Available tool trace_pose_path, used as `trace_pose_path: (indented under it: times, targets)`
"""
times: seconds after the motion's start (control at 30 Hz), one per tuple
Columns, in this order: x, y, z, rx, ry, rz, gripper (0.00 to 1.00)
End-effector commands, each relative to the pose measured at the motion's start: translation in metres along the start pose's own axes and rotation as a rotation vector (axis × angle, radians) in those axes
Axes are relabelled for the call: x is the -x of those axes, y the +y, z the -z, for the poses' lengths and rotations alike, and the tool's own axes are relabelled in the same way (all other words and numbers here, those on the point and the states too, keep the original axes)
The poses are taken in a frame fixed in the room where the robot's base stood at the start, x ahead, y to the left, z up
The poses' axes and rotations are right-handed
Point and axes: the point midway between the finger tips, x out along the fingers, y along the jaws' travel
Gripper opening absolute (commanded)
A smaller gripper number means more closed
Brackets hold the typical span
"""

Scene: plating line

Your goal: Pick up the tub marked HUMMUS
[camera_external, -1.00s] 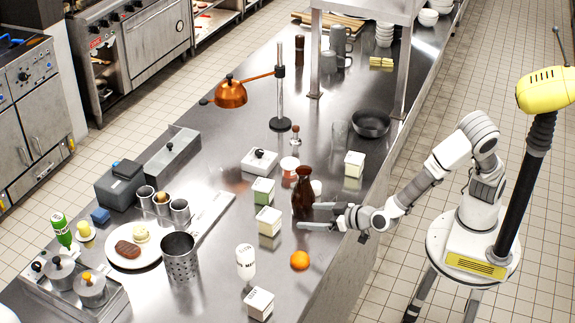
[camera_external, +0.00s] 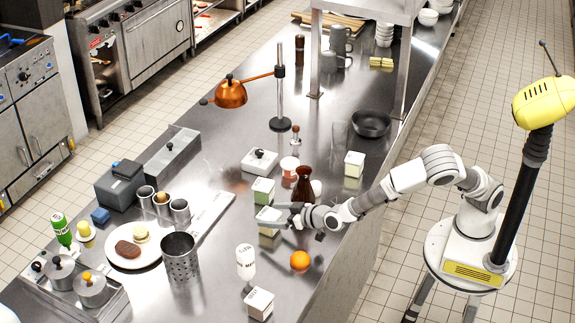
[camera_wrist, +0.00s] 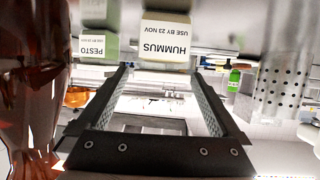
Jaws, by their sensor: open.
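The HUMMUS tub (camera_wrist: 167,42) is a pale block-shaped tub with a white label. In the wrist view it is at top centre, its label upside down, in line with the gap between the fingertips. In the external view the HUMMUS tub (camera_external: 269,229) stands on the steel counter, partly hidden by the fingers. My gripper (camera_wrist: 163,70) is open and empty, with one finger toward each side of the tub. In the external view my gripper (camera_external: 273,213) is right at the tub; I cannot tell whether the fingers touch it.
The green PESTO tub (camera_external: 262,191) stands just behind. A brown bottle (camera_external: 303,186) stands close beside my gripper and shows large at the left in the wrist view (camera_wrist: 35,90). An orange (camera_external: 299,260) and a white bottle (camera_external: 246,262) are nearer the front. A perforated steel cup (camera_external: 181,258) is further left.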

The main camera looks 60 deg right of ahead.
Motion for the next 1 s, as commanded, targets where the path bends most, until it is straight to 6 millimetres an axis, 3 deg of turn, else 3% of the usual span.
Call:
trace_pose_path:
  times: [0.13,0.4,0.9,1.0]
  targets:
    - [-0.017,0.000,0.000,0.001,0.001,0.000,1.00]
    - [-0.020,-0.001,0.001,0.000,0.000,0.001,1.00]
    - [-0.019,-0.001,0.001,0.000,0.000,0.001,0.10]
    - [-0.019,-0.001,0.001,0.000,0.001,0.001,0.07]
